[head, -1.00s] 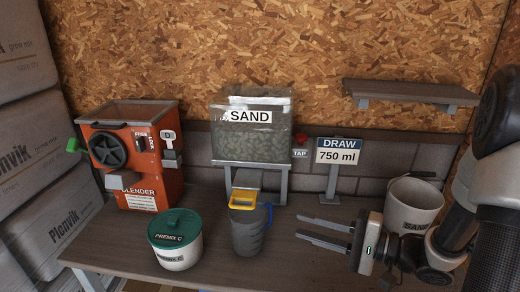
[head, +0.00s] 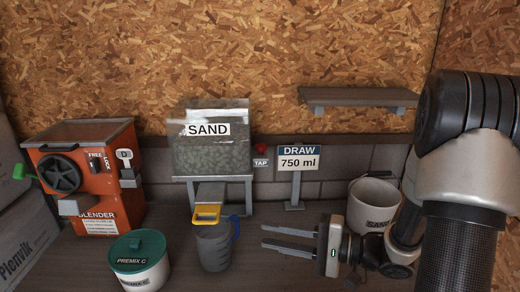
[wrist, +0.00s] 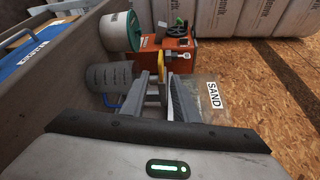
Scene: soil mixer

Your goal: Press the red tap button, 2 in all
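The red tap button (head: 262,149) is small and sits on the back wall above the TAP label, between the sand hopper (head: 212,155) and the DRAW sign (head: 298,158), which reads 750 ml. A grey jug (head: 214,248) with a blue handle stands under the hopper's yellow-edged spout (head: 206,214). My gripper (head: 264,236) is open and empty, its fingers pointing left, low over the bench and right of the jug. It is well below the button and apart from it. In the wrist view the hopper (wrist: 200,100) and jug (wrist: 105,80) show; I cannot make out the button there.
An orange blender (head: 95,180) and a green-lidded PREMIX C tub (head: 139,262) stand at left. A white SAND bucket (head: 373,205) stands behind my gripper at right. An empty shelf (head: 358,97) juts from the wall above right. Bags are stacked at far left.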

